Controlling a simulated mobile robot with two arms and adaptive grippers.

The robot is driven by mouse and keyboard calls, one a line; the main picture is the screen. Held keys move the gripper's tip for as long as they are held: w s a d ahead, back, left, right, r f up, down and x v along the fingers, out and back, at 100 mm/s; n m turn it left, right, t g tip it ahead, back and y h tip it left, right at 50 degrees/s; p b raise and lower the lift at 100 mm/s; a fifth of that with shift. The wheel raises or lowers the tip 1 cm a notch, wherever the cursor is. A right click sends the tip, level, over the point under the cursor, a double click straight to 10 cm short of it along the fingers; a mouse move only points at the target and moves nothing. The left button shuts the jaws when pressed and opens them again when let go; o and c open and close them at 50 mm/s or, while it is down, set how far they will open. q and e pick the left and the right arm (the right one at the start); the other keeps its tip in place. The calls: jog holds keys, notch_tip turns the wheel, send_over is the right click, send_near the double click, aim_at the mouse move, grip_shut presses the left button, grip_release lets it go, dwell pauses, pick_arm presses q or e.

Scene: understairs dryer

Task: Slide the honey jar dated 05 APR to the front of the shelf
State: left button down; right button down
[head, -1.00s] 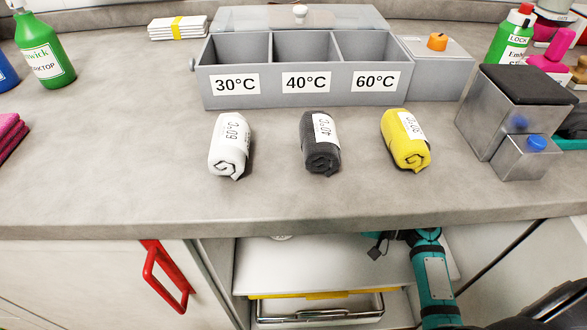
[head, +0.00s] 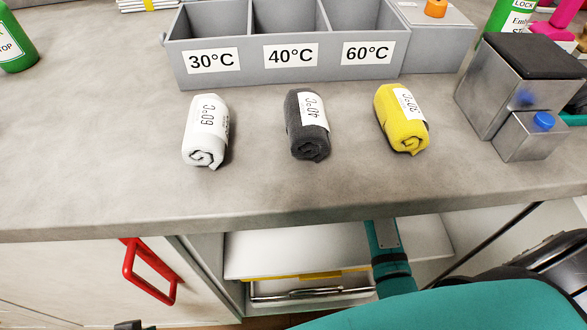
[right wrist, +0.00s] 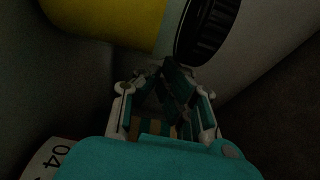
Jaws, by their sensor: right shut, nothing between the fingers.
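In the right wrist view a yellow jar (right wrist: 115,18) with a black ribbed lid (right wrist: 207,28) fills the upper part of a dark space. No date on it can be read here. My right gripper (right wrist: 168,75) is shut and empty, its tips just below the jar and lid in the picture. Whether they touch the jar cannot be told. A pale label with "04" (right wrist: 48,160) shows at the lower left, partly cut off. In the head view my right arm reaches under the counter; its gripper is hidden there.
The grey counter (head: 110,195) overhangs the open white shelf (head: 250,255). A red-handled door (head: 140,275) is to the left. Rolled cloths in white (head: 205,130), grey (head: 308,125) and yellow (head: 402,118) lie before a labelled grey bin (head: 180,65).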

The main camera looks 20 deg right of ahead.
jog(key=shift+w+a, duration=0.1)
